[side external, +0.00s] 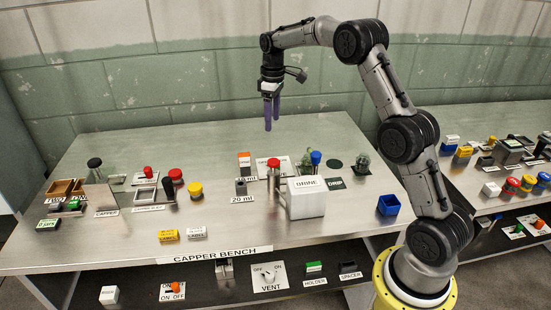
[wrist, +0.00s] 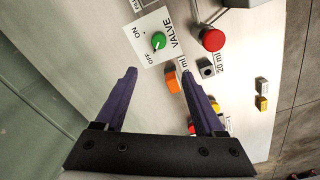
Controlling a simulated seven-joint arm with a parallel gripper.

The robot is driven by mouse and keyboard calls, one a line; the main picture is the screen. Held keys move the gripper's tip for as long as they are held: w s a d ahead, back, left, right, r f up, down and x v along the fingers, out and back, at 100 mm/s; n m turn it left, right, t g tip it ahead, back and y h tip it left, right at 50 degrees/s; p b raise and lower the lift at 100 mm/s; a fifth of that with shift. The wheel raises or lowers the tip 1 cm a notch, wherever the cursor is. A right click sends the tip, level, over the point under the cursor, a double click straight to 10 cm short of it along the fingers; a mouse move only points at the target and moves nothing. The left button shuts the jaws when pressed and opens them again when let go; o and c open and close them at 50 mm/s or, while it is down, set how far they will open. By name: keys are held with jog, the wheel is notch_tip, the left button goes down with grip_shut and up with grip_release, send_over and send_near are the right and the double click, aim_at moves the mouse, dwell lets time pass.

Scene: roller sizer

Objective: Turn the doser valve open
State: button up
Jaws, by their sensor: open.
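The valve is a green knob (wrist: 158,41) on a white plate (wrist: 172,22) marked VALVE, ON and OFF in the wrist view. A small pale mark on the knob seems to face OFF, but it is too small to be sure. In the side view part of the white plate (side external: 262,163) shows behind a red-topped post, and the green knob cannot be made out. My gripper (side external: 271,127) hangs fingers-down above the back of the bench, apart from the knob. In the wrist view my gripper (wrist: 158,71) is open and empty, with the knob just beyond the fingertips.
The red-topped post (side external: 273,164) stands close to the valve, and its red cap shows in the wrist view (wrist: 212,39). An orange-topped block (side external: 244,160), a grey block (side external: 241,187) and a white box (side external: 306,199) stand nearby. The bench's back left is clear.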

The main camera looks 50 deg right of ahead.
jog(key=f, duration=1)
jog(key=d+f, duration=0.1)
jog(key=f, duration=0.4)
jog(key=shift+s+f, duration=0.25)
grip_shut()
